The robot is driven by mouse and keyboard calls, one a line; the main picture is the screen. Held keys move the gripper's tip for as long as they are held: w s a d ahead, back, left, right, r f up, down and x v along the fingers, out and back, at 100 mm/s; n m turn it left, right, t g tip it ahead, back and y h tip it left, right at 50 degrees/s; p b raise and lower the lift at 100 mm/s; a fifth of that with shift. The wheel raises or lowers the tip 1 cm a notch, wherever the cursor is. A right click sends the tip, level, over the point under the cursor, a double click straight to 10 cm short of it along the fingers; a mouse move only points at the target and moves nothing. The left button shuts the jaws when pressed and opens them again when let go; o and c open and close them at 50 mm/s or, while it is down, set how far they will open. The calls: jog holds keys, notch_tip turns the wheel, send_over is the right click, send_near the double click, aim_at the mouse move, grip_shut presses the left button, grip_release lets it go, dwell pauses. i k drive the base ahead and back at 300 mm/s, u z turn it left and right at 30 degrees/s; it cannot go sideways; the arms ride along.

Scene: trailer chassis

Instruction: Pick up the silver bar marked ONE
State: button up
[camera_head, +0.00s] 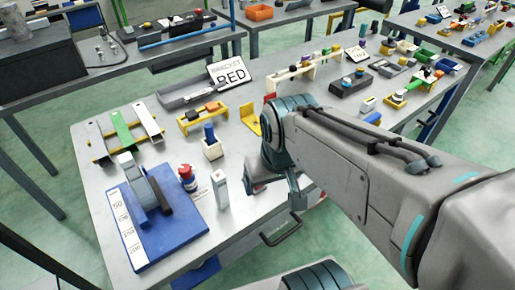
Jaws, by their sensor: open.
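Two silver-grey bars lie at the left of the table, one on each side of a green bar (123,131). The left silver bar (97,142) and the right silver bar (148,121) rest across a low yellow rack. The marks on them are too small to read, so I cannot tell which one says ONE. My arm comes in from the right and bends down over the table's front edge, well to the right of the bars. I cannot make out my gripper; nothing of it shows clearly.
In front of the bars stands a blue base (180,232) with a numbered white scale and grey blocks. A red-topped piece (187,177), a white block with a blue peg (211,143) and a grey tray (190,95) lie right of the bars. Bare tabletop shows around them.

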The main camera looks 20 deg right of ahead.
aim_at(127, 160)
jog(key=z, duration=1.3)
jog(key=k, duration=1.55)
jog(key=u, duration=1.55)
jog(key=i, duration=1)
